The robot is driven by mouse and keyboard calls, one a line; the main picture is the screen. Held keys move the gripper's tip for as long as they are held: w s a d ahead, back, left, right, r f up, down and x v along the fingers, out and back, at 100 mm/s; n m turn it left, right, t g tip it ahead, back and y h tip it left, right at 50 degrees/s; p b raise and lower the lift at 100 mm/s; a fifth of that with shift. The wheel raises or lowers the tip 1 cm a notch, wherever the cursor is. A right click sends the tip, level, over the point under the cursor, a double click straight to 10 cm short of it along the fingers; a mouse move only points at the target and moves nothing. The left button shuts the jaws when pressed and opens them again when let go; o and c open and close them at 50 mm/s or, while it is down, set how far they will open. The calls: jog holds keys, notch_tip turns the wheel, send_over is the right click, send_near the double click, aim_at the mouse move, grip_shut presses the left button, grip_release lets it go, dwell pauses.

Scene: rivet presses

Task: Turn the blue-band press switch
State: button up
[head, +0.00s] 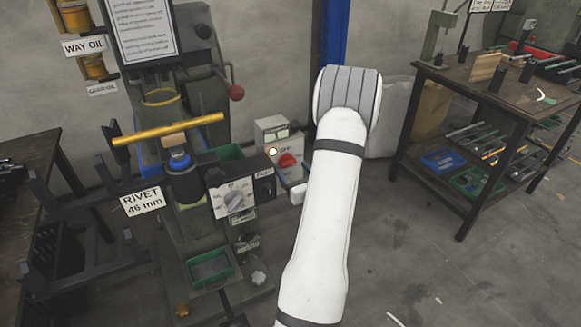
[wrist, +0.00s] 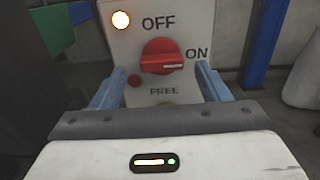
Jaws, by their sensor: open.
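A red rotary switch knob (wrist: 162,57) sits on a pale switch box (head: 270,128), marked OFF above, ON at the right and FREE below. The knob's white mark points right, toward ON. In the head view the knob (head: 288,160) shows just left of my arm. My gripper (wrist: 161,76) is open, with its light-blue fingers apart, low on either side of the knob and holding nothing. In the head view it is mostly hidden by my arm. The press (head: 183,185) at the left has a blue ring at its ram.
A lit lamp (wrist: 120,19) and a small red button (wrist: 134,81) share the switch panel. A grey selector dial (head: 236,198) is on the press front. A blue post (head: 332,40) rises behind. A workbench (head: 480,95) stands at the right, with open floor before it.

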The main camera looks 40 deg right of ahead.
aim_at(288, 163)
jog(key=shift+x, duration=1.45)
jog(key=shift+d, duration=0.1)
jog(key=shift+c, duration=0.3)
jog(key=shift+s, duration=0.1)
jog(key=c, duration=0.9)
